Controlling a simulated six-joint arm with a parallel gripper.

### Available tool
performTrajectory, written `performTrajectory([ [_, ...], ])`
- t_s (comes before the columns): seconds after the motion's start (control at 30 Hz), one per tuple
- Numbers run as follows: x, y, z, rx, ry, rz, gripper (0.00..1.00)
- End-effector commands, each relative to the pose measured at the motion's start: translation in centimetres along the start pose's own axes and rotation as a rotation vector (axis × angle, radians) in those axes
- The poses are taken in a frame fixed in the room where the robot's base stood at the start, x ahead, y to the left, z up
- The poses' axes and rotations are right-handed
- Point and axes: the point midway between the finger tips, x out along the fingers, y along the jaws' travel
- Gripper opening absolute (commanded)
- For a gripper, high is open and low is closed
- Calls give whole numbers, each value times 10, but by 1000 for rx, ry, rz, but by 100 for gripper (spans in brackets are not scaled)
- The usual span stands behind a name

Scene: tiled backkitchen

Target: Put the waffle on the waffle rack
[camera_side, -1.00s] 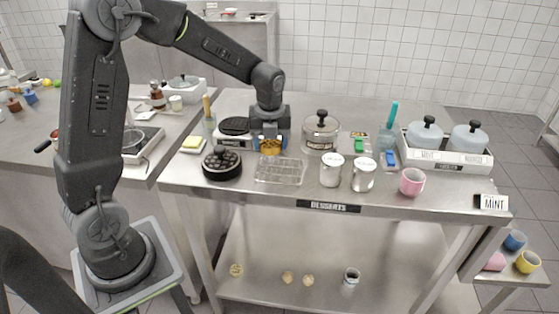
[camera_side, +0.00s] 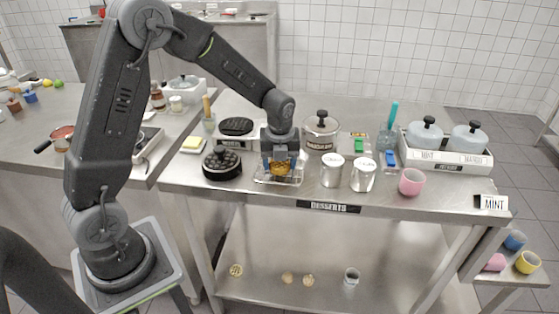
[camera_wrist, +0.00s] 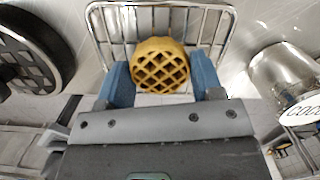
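The waffle (camera_side: 280,168) is round and golden with a grid pattern. It also shows in the wrist view (camera_wrist: 160,66), between the two blue fingers of my gripper (camera_wrist: 161,80), which touch its sides. My gripper (camera_side: 280,161) is shut on the waffle over the wire waffle rack (camera_side: 262,181). In the wrist view the rack's wire frame (camera_wrist: 222,22) stands behind and around the waffle. I cannot tell whether the waffle touches the rack's wires, since my gripper hides part of the rack.
A black round waffle iron (camera_side: 222,164) is close left of the rack. Two white-lidded metal canisters (camera_side: 332,171) (camera_side: 363,175) stand close right, and a glass pot (camera_side: 321,133) stands behind. A pink cup (camera_side: 411,182) is farther right. The table's front edge is near.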

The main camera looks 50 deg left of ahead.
Motion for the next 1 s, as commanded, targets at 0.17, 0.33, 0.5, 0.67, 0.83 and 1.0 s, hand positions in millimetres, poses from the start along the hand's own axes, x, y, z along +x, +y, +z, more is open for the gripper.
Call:
performTrajectory([
  [0.17,0,0,0,0,1,1,79],
  [0.33,0,0,0,0,1,1,85],
  [0.5,-2,0,0,0,0,0,85],
  [0.67,-19,-1,1,0,-3,-3,85],
  [0.83,-54,0,1,1,-4,-4,85],
  [1.0,-89,0,1,1,-3,-3,85],
])
